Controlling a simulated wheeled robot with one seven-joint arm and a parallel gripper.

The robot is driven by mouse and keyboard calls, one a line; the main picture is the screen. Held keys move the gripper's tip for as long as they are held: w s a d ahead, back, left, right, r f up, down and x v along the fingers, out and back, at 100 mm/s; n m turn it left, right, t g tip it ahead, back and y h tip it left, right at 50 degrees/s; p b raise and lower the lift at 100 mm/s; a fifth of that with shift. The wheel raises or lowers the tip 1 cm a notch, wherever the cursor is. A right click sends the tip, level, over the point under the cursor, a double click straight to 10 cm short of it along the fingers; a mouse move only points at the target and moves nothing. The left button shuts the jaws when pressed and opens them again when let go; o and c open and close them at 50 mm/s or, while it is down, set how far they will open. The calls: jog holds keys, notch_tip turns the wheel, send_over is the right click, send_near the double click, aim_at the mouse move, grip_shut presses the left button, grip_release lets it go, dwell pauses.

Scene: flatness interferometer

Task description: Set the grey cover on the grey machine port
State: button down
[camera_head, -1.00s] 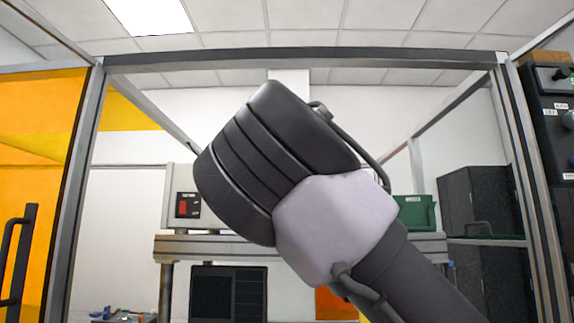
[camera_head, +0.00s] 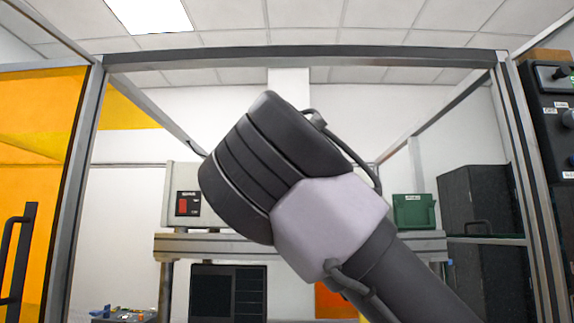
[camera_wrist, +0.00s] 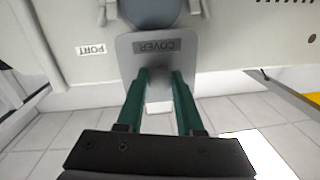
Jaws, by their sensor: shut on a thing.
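The grey cover (camera_wrist: 158,52) is a rounded plate with a dark "COVER" label, upside down in the wrist view. My gripper (camera_wrist: 160,74) has green fingers and is shut on the cover's near end. Just beyond the plate is a blue-grey round face (camera_wrist: 152,10) between two pale brackets; I cannot tell whether it is the port itself. A white "PORT" label (camera_wrist: 90,50) is on the pale grey machine (camera_wrist: 75,22) to the left. I cannot tell whether the cover touches the machine. In the head view my arm hides the gripper and cover.
In the head view, a grey frame (camera_head: 290,54) surrounds the work area. A green box (camera_head: 414,211) stands on the shelf (camera_head: 425,246) at right. A black cabinet (camera_head: 480,200) is farther right. A red switch (camera_head: 187,204) shows left of my arm.

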jog(key=shift+w+f, duration=0.15)
jog(key=shift+w, duration=1.2)
jog(key=shift+f, duration=2.05)
dwell(1.9)
jog(key=shift+a+f, duration=0.15)
jog(key=shift+f, duration=0.35)
jog(key=shift+f, duration=0.5)
dwell(1.0)
jog(key=shift+f, duration=0.65)
